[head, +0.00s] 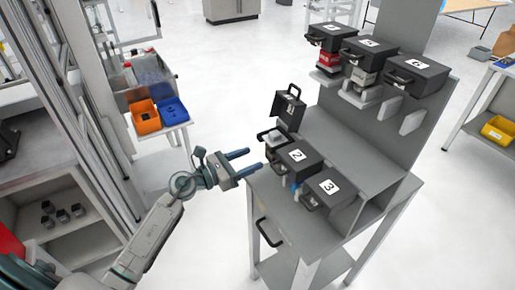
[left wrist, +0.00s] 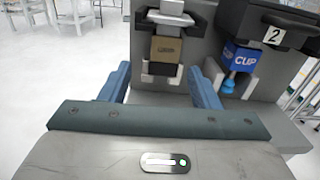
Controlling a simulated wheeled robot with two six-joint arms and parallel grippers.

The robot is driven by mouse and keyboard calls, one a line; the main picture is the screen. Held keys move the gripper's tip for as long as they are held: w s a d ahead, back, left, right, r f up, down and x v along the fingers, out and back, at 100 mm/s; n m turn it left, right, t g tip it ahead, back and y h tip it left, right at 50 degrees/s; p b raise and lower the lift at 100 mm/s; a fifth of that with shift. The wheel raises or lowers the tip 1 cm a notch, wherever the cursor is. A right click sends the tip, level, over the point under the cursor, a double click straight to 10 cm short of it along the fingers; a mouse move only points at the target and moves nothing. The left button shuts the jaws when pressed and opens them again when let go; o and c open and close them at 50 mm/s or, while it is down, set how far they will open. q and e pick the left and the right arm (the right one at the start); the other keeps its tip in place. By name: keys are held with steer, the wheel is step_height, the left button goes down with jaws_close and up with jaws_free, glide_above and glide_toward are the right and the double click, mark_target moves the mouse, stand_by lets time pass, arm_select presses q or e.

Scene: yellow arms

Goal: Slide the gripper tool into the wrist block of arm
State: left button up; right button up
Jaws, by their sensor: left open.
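My left gripper (head: 250,162) is open and empty, with its two blue fingers pointing at the left edge of the grey tool stand (head: 347,150). Just ahead, holder 1 has its black lid (head: 290,107) raised, and a light grey tool (head: 274,140) sits in it. In the left wrist view this tool shows a brown block (left wrist: 166,49) under a grey top (left wrist: 168,17), framed between my fingers but apart from them. A wrist block on an arm cannot be made out clearly. My right gripper is not in view.
Lidded black boxes 2 (head: 297,156) and 3 (head: 327,187) stand beside holder 1. A blue block marked CUP (left wrist: 243,57) sits under box 2. More boxes (head: 369,52) line the upper shelf. Orange (head: 145,117) and blue (head: 173,109) bins stand left. Open floor lies between.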

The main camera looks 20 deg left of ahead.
arm_select(q)
steer(key=x, duration=0.5)
steer(key=p+x, duration=0.1)
steer(key=x, duration=0.1)
steer(key=shift+w+d+r, duration=0.15)
steer(key=shift+d+r, duration=0.2)
steer(key=shift+d, duration=0.15)
steer(key=shift+w+d, duration=0.3)
steer(key=shift+w, duration=0.1)
steer(key=shift+d, duration=0.1)
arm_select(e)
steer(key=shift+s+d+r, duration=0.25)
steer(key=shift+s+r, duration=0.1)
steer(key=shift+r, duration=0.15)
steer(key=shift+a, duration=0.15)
arm_select(q)
steer(key=c, duration=0.5)
jaws_close()
steer(key=shift+r, duration=0.15)
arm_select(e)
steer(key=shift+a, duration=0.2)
